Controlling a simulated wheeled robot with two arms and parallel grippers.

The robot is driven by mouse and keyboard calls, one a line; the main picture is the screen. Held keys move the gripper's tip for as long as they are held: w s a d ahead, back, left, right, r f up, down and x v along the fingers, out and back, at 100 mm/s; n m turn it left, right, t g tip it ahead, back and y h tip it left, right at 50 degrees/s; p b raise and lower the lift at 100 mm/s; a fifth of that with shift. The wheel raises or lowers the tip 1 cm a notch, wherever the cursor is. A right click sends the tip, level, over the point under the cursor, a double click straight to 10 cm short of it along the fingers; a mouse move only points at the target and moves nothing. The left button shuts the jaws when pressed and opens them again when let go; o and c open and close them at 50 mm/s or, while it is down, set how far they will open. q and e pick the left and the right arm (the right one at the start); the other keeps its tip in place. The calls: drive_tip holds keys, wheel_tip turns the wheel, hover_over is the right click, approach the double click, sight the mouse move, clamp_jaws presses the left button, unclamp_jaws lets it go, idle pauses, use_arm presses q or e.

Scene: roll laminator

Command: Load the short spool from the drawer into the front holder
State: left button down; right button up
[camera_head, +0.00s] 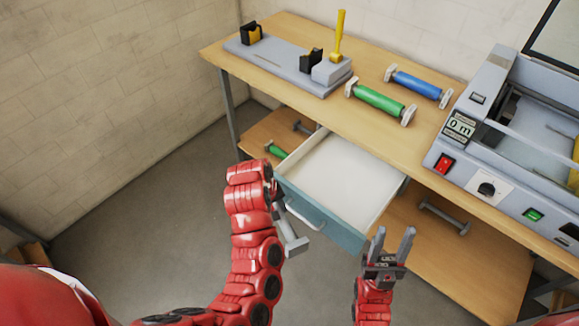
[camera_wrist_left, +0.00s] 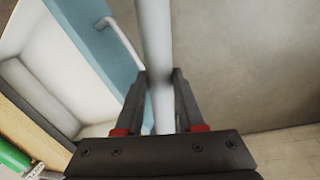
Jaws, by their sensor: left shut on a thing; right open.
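A pale grey rod-like piece (camera_head: 292,239), probably the short spool, hangs in front of the drawer. My left gripper (camera_head: 279,205) is shut on it, largely hidden behind its own wrist. In the left wrist view the grey rod (camera_wrist_left: 155,35) runs between the two fingers of the left gripper (camera_wrist_left: 160,76). The drawer (camera_head: 335,225) is pulled open, and its white inside looks empty. My right gripper (camera_head: 393,240) is open and empty, fingers up, just right of the drawer's front corner. I cannot tell which part is the front holder.
The laminator (camera_head: 490,188) stands at the bench's right. A green roll (camera_head: 380,100) and a blue roll (camera_head: 418,82) lie on the bench, left of it. A grey stand with black brackets (camera_head: 285,65) sits farther left. A grey spindle (camera_head: 444,217) lies on the lower shelf.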

use_arm(q)
drive_tip(key=s+a+f+m+g, duration=0.1)
drive_tip(key=s+a+f+m, duration=0.5)
drive_tip(key=a+f, duration=0.2)
drive_tip(key=shift+a+f+h, duration=0.3)
drive_tip(key=shift+a+f, duration=0.05)
drive_tip(key=shift+a, duration=0.6)
